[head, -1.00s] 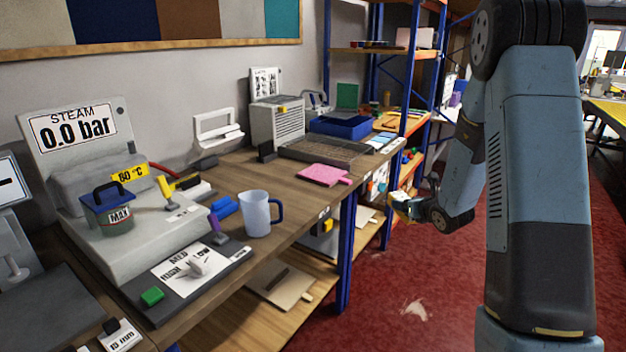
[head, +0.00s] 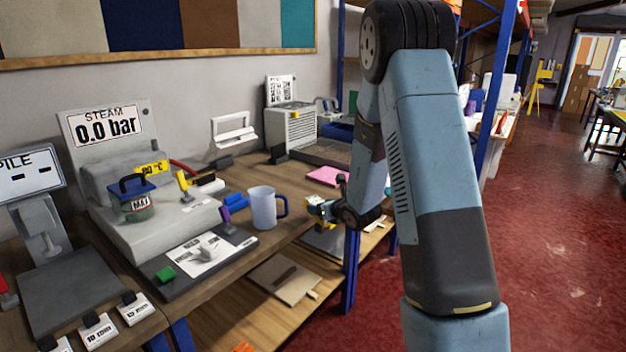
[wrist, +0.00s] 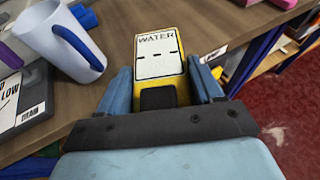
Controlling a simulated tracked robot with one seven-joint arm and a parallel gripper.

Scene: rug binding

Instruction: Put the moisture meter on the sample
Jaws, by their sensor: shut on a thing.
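The moisture meter (wrist: 158,52) is a yellow device with a white face reading "WATER" and dashes. My gripper (wrist: 160,82) is shut on it, with a blue finger on each side. In the head view my gripper (head: 322,207) holds the meter at the bench's front edge, just right of the mug. I cannot tell for certain which piece is the sample. A flat pink piece (head: 326,176) lies on the bench behind my gripper, apart from the meter. A beige board (head: 285,279) lies on the lower shelf.
A pale blue mug (head: 263,210) stands close left of my gripper. The steam unit (head: 150,225), a dark board with a white card (head: 198,254) and a green block (head: 166,274) are further left. A grey ridged tray (head: 322,151) lies behind the pink piece.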

